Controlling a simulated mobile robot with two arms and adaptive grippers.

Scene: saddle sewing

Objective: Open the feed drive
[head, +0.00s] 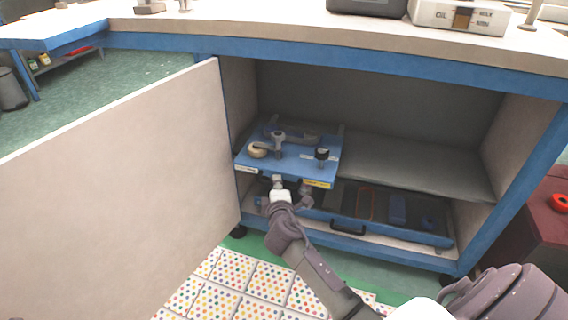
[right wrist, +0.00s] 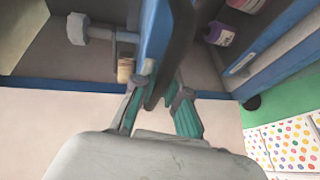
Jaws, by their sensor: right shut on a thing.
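A blue unit (head: 330,168), which I take to be the feed drive, sits on the upper level inside the open cabinet, toward its left. On its top are grey fittings, a tan knob (head: 257,150) and a black knob (head: 322,153). A white and a yellow label mark its front edge. My right gripper (head: 291,187) is at this front edge. In the right wrist view the right gripper (right wrist: 158,98) is shut on a dark handle (right wrist: 180,45) beside the blue panel. The grip point is partly hidden in the head view. My left gripper is not in view.
A pale cabinet door (head: 130,165) stands open at the left. A blue lower tray (head: 440,240) with a black handle (head: 348,231) lies beneath the unit. The grey shelf (head: 420,168) on the right is empty. The worktop (head: 290,28) overhangs the cabinet.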

